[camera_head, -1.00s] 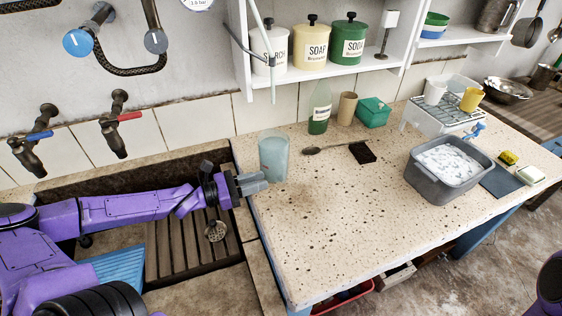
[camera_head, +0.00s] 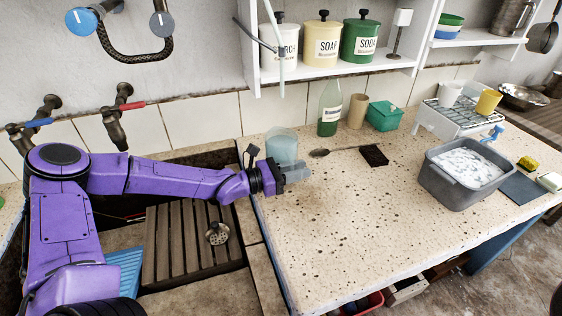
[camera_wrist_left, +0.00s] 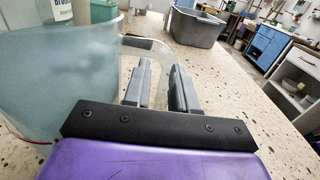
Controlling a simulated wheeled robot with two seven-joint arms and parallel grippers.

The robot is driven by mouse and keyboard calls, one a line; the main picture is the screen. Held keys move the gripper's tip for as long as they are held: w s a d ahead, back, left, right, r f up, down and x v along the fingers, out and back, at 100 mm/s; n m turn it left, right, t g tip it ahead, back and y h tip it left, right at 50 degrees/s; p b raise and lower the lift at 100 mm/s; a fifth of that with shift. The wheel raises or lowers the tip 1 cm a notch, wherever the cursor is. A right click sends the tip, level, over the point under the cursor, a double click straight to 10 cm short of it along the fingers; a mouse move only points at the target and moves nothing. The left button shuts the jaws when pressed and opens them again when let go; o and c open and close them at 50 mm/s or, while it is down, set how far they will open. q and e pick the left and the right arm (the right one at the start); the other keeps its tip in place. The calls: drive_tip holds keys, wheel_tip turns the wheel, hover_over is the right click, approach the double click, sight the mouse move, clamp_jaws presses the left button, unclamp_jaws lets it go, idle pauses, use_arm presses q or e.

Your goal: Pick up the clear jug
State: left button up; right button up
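The clear jug (camera_head: 281,145), a pale bluish see-through vessel, stands upright on the speckled counter beside the sink. In the left wrist view the jug (camera_wrist_left: 60,85) fills the left side, with its clear handle (camera_wrist_left: 148,45) reaching right towards the fingers. My left gripper (camera_head: 296,172) is at the jug's near right side, at the handle. In the left wrist view the fingers of my left gripper (camera_wrist_left: 160,85) stand apart with a gap between them. Whether the handle lies between the fingers or just beyond them is hard to tell. My right gripper is not in view.
A green-tinted bottle (camera_head: 330,112), a cardboard tube (camera_head: 356,111) and a green box (camera_head: 384,116) stand behind the jug. A grey basin (camera_head: 463,172) is further right. The front counter is clear.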

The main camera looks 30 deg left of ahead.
use_arm(q)
clamp_jaws()
drive_tip(key=shift+f, duration=0.1)
idle(0.8)
idle(0.4)
